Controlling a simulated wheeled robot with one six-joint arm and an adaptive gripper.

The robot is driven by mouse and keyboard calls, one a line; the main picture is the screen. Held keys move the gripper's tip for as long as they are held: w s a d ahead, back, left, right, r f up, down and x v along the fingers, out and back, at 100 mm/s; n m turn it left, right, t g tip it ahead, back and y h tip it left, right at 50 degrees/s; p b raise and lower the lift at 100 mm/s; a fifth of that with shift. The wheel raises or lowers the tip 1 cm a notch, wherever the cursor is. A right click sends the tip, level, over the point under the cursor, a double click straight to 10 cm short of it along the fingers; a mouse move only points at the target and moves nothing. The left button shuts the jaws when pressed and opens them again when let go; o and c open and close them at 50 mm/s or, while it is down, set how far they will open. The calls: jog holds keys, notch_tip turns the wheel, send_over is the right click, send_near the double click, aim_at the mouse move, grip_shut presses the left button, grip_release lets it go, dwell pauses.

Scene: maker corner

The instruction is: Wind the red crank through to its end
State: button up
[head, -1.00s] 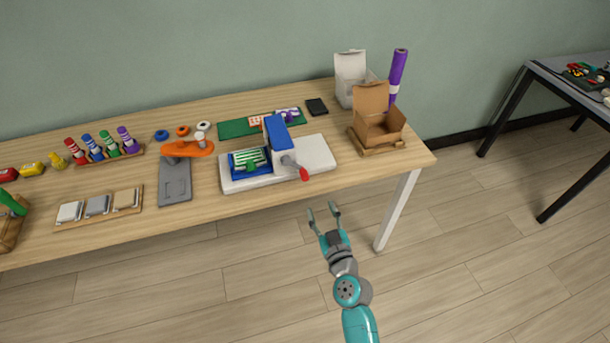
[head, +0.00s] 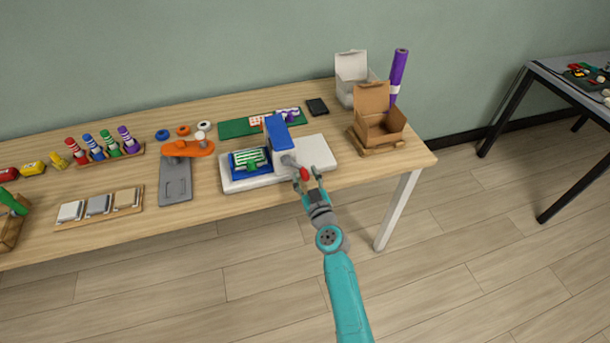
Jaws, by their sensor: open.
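The red crank knob (head: 304,174) sits at the end of a grey crank arm (head: 290,161) on the front of a blue press (head: 279,132). The press stands on a white base plate (head: 315,152) near the front edge of the table. A blue tray (head: 236,172) with a green-and-white striped piece (head: 251,158) lies at the left of the press. My gripper (head: 308,181) is open, with its fingers on either side of the red knob. I cannot tell whether a finger touches it.
An orange lever tool on a grey plate (head: 175,180) stands to the left. An open cardboard box (head: 382,128) and a purple roll (head: 398,72) stand at the right end of the wooden table (head: 205,225). The floor in front is clear.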

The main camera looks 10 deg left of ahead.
jog(key=shift+w+a, duration=0.2)
jog(key=shift+w, duration=0.1)
jog(key=shift+c, duration=0.3)
grip_shut()
jog(key=shift+d+r, duration=0.1)
